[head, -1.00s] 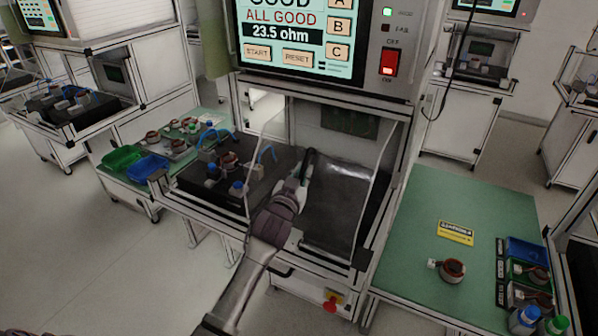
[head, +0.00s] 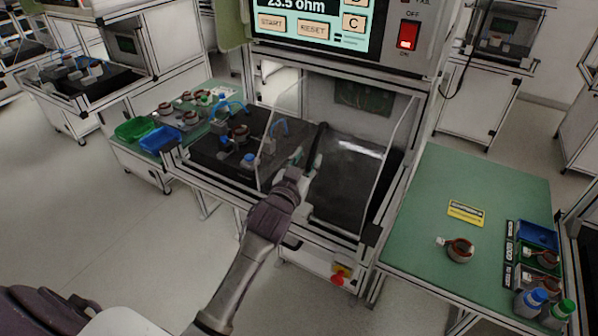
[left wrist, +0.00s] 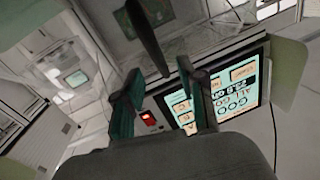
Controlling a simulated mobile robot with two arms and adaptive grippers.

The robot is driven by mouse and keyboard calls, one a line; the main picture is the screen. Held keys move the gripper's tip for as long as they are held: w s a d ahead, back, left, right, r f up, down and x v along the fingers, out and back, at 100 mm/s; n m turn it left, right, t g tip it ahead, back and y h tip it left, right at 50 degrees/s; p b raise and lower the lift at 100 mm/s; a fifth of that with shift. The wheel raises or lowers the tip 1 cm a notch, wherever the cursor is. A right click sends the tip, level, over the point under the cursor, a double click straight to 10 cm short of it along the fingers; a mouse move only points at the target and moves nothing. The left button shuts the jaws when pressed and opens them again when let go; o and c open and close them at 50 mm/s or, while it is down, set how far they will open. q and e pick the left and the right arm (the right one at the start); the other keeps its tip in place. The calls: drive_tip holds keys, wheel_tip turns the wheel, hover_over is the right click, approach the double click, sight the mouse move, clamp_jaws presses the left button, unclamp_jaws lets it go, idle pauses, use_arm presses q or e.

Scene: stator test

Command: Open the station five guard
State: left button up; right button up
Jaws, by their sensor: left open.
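The clear guard (head: 345,185) of the station in front of me has slanting side edges and appears to be down over the dark bed. Its black bar handle (head: 318,147) stands at the guard's left part. The handle also shows in the left wrist view (left wrist: 148,38), beyond and between the fingertips. My left gripper (head: 298,158) is open, just left of the handle, with its two fingers apart in the left wrist view (left wrist: 155,82). I cannot tell whether a finger touches the handle. My right gripper is not in view.
A tester screen (head: 310,27) and red switch (head: 408,36) sit above the guard. Left of it is a dark fixture with a copper-wound stator (head: 240,133). A green table (head: 430,200) at right holds a stator (head: 459,250), bins and bottles. Open floor lies at left.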

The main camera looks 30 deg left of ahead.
use_arm(q)
drive_tip(key=s, duration=0.6)
drive_tip(key=shift+d, duration=0.2)
drive_tip(key=s+d+f+g+b, duration=0.1)
drive_tip(key=s+f+g, duration=0.25)
drive_tip(key=f, duration=0.95)
drive_tip(key=s+d+f+m+g+h, duration=0.15)
drive_tip(key=s+f, duration=0.25)
drive_tip(key=f, duration=0.8)
drive_tip(key=s+d+f+g+b, duration=0.1)
drive_tip(key=s+f+g, duration=0.2)
drive_tip(key=f, duration=1)
drive_tip(key=s+f+g, duration=0.5)
drive_tip(key=s+f, duration=1.2)
drive_tip(key=s, duration=0.2)
drive_tip(key=s+a+f+g, duration=0.1)
drive_tip(key=s+f+g, duration=0.1)
drive_tip(key=s, duration=0.7)
drive_tip(key=s+a+f+g, duration=0.1)
drive_tip(key=s+f, duration=0.3)
drive_tip(key=s, duration=0.5)
drive_tip(key=shift+s+f+g+b, duration=0.2)
drive_tip(key=shift+s+g+b, duration=0.1)
drive_tip(key=shift+g+b, duration=0.15)
